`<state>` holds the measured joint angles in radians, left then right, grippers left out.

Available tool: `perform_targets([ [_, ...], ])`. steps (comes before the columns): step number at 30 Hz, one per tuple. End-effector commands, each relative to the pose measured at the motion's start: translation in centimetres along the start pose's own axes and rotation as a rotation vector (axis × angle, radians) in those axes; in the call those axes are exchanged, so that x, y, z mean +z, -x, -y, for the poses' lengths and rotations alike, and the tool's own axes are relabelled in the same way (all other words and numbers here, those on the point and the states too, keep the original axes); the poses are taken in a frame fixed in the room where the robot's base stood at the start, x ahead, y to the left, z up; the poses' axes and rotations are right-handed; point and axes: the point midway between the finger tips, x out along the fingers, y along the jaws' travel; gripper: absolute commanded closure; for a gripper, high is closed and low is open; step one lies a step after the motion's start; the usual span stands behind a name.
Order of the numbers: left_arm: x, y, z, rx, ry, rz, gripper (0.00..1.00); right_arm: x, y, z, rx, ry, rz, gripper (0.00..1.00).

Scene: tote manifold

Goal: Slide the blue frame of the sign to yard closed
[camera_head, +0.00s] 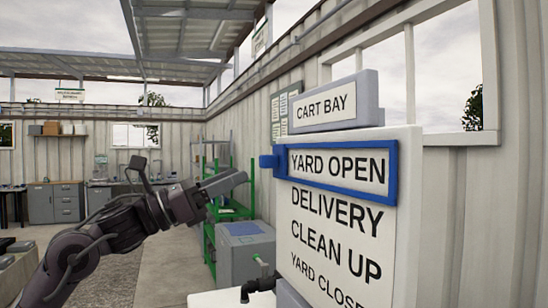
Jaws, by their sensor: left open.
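The sign (318,238) is a white board on the right, listing YARD OPEN, DELIVERY, CLEAN UP and YARD CLOSED, the last partly cut off by the picture edge. The blue frame (393,172) surrounds the words YARD OPEN at the top of the list. A small blue tab (268,161) sticks out from its left side. My left gripper (238,178) is open and empty, to the left of the tab and slightly below it, apart from the frame in the picture. My right gripper is not in view.
A grey CART BAY plate (369,97) sits on top of the sign. Behind my left gripper are a green rack (212,240) and a grey box (245,256). A dark pipe fitting (259,286) is at the sign's lower left. Open floor (165,262) shows between my left arm and the rack.

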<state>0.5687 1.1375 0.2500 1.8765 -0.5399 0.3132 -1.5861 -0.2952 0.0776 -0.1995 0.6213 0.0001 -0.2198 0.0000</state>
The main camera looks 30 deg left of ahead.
Motion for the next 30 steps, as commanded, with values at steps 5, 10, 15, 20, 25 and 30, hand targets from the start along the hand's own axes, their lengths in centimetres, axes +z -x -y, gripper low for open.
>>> perform_targets([
  [5, 0.8, -2.7, -0.1, 0.000, 0.007, 0.003, 0.55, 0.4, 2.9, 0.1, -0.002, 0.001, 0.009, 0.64],
  [10, 0.7, -5.1, -0.1, 0.001, 0.008, 0.005, 0.55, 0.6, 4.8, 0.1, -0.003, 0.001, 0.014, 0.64],
  [15, 0.4, -6.6, -0.2, 0.002, 0.008, 0.004, 0.55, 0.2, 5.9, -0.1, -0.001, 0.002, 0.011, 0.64],
  [20, 0.0, -7.1, -0.2, 0.003, 0.007, 0.002, 0.55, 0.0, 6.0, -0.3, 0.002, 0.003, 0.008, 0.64],
  [25, -0.1, -7.0, -0.2, 0.003, 0.007, 0.002, 0.55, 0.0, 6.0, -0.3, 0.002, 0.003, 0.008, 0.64],
  [30, 0.0, -7.0, -0.2, 0.003, 0.007, 0.002, 0.72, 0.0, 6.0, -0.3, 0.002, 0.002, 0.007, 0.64],
])
